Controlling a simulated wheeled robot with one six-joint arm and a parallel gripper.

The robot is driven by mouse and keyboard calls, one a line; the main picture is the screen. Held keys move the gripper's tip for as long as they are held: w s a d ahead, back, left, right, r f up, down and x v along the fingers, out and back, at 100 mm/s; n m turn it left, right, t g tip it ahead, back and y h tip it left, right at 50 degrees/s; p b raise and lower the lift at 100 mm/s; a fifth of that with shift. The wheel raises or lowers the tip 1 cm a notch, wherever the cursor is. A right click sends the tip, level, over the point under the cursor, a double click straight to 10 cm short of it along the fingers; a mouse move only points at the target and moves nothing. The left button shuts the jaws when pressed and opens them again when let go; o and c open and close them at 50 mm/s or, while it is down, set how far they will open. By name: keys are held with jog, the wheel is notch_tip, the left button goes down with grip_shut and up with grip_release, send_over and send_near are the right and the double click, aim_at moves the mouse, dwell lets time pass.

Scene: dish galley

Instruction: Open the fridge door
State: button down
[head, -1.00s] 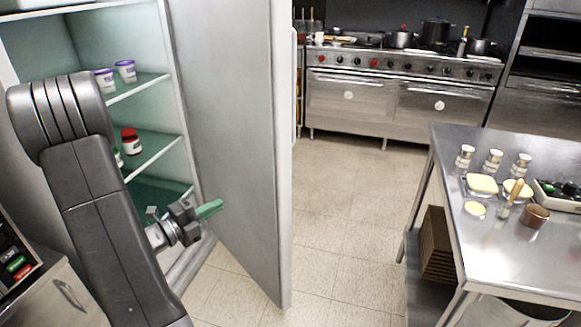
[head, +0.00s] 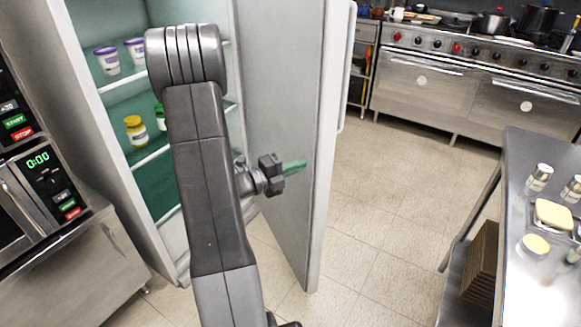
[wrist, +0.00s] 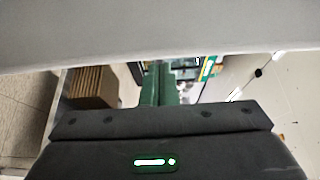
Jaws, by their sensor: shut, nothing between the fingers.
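The fridge (head: 78,35) stands at the left in the head view with its door (head: 283,90) swung open. Its glass shelves hold white tubs with purple lids (head: 107,60) and a yellow jar (head: 136,130). A pale upright handle (head: 347,75) shows on the door's far side. My gripper (head: 294,167) is shut and empty, its green fingers in front of the door's inner face, pointing toward its free edge. I cannot tell whether they touch it. In the wrist view the green fingers (wrist: 160,84) are together below a pale band.
A microwave (head: 45,185) on a steel cabinet (head: 75,265) stands at the left, close to the fridge. A steel table (head: 515,190) with jars and butter stands at the right. A steel range (head: 440,95) is at the back. The tiled floor (head: 375,215) between is clear.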

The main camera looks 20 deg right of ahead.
aim_at(327, 156)
jog(key=p+x, duration=0.1)
jog(key=x, duration=0.7)
jog(key=shift+d, duration=0.4)
jog(key=shift+w+d, duration=0.1)
jog(key=shift+d, duration=0.55)
jog(key=w+d+n+t+y+b, duration=0.1)
jog(key=w+d+n+t+b, duration=0.1)
jog(key=d+b, duration=0.4)
jog(key=w+d+n+t+y+b, duration=0.2)
jog(key=w+d+b, duration=0.4)
jog(key=d, duration=0.8)
jog(key=w+d+n+t+y+b, duration=0.1)
jog(key=w+d+t+b, duration=0.3)
jog(key=d, duration=0.7)
jog(key=shift+w+n+t+y+b, duration=0.3)
jog(key=shift+w+n+b, duration=0.3)
jog(key=shift+w+b, duration=0.35)
jog(key=shift+d, duration=0.1)
